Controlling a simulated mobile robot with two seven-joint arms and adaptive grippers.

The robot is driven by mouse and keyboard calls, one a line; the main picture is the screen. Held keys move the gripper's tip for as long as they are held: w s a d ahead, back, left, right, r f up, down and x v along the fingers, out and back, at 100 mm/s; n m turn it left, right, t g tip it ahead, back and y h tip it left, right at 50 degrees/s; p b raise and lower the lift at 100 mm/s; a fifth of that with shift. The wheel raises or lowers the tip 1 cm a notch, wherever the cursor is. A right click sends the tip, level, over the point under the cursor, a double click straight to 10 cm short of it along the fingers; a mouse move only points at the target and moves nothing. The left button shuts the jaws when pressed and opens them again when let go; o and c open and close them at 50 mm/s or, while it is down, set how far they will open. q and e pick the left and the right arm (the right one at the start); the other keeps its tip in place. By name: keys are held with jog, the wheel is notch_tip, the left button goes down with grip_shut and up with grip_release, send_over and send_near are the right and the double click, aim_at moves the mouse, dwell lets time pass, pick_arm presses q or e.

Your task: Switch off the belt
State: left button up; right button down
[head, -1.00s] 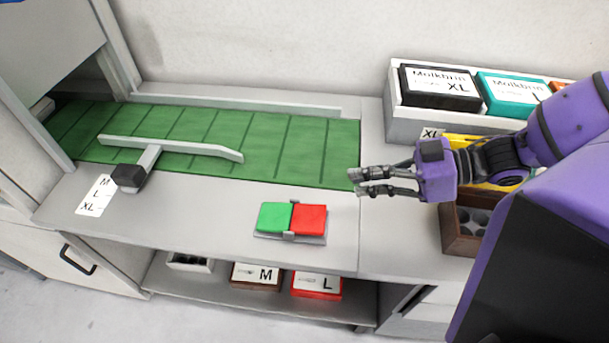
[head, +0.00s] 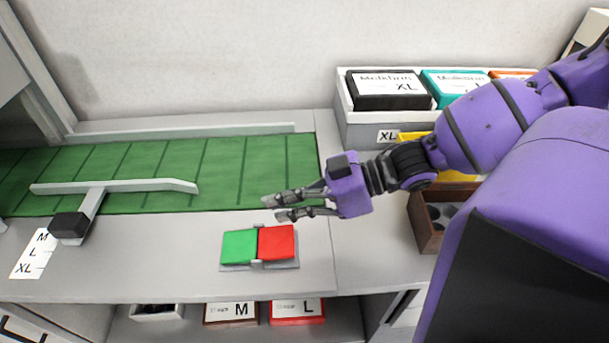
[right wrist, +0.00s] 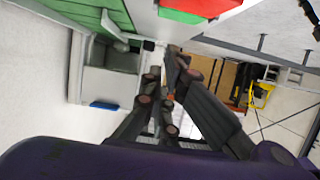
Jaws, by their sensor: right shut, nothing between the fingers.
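The belt (head: 220,170) is a green strip at the back left of the counter, with no eggs on the part I see. Its switch has a green button (head: 239,246) on the left and a red button (head: 276,241) on the right, on a grey base in front of the belt. Both buttons also show at the top of the right wrist view, green (right wrist: 180,15) and red (right wrist: 208,6). My right gripper (head: 272,208) is shut and empty, just behind and above the red button, apart from it. My left gripper is not in view.
A grey diverter arm (head: 115,187) lies over the belt. A white size card (head: 33,254) is at front left. A white bin (head: 345,125) of labelled boxes and a brown egg tray (head: 428,232) stand at right. Boxes marked M (head: 231,313) and L (head: 297,311) sit below.

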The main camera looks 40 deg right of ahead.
aim_at(284, 231)
notch_tip(284, 231, down, 4)
jog(key=shift+w+a+f+b, duration=0.1)
jog(key=shift+f+b, duration=0.05)
jog(key=shift+b, duration=0.35)
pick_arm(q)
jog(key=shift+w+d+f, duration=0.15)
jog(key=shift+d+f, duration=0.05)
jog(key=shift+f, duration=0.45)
